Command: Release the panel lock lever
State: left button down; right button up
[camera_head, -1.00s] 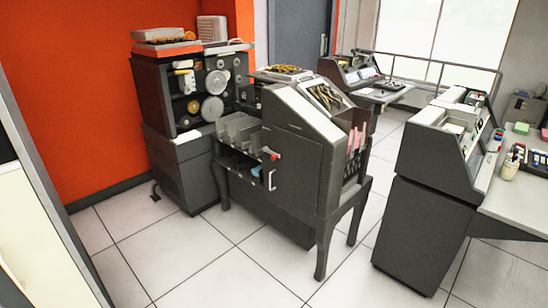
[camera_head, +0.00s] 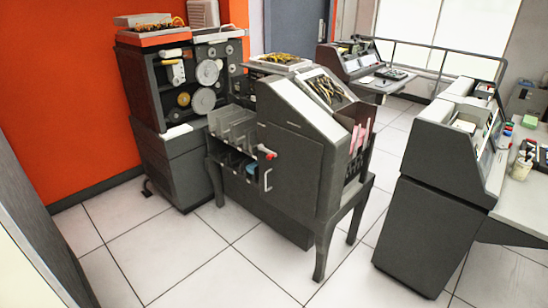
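The dark grey card machine (camera_head: 287,170) stands on legs in the middle of the head view. A small lever with a red knob (camera_head: 268,153) sits on its front panel (camera_head: 291,172), at the upper left. A pale vertical handle (camera_head: 267,180) is just below the lever. The panel appears closed. Neither of my grippers is in view.
A tape machine (camera_head: 187,90) stands at the back left against the orange wall. A grey console (camera_head: 435,200) and a desk (camera_head: 525,200) stand at the right. The tiled floor (camera_head: 215,265) in front is clear. A pale upright structure (camera_head: 25,250) is at the left edge.

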aim_at(261, 146)
jog(key=i+z, duration=0.1)
jog(key=i, duration=0.55)
jog(key=i+j+z, duration=0.1)
jog(key=i, duration=0.55)
jog(key=j, duration=0.1)
